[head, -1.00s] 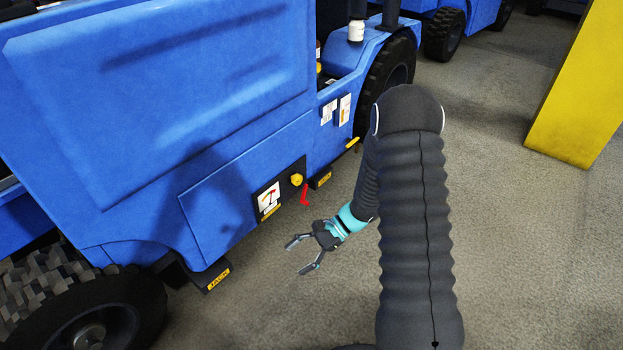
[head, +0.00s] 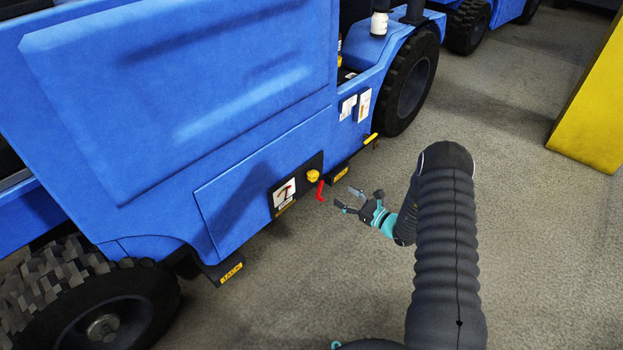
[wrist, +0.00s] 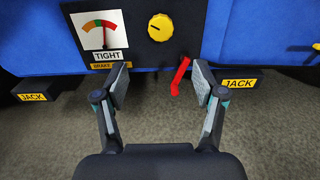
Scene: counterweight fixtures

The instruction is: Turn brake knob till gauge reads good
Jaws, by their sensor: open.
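The yellow brake knob (wrist: 160,27) is on a dark panel low on the blue vehicle's side. It also shows in the head view (head: 313,176). The gauge (wrist: 100,30) is left of the knob, with a coloured arc, a needle pointing roughly upward and a sign below reading TIGHT. In the head view the gauge (head: 284,192) is too small to read. My gripper (wrist: 162,82) is open and empty, its fingers apart and pointing at the panel below the knob, not touching it. In the head view my gripper (head: 350,200) is right of the panel.
A red lever (wrist: 180,76) hangs below and right of the knob, in front of my right finger. Black blocks marked JACK stick out at left (wrist: 33,96) and right (wrist: 238,84). The floor (head: 520,250) at right is clear, with a yellow post (head: 595,110) beyond.

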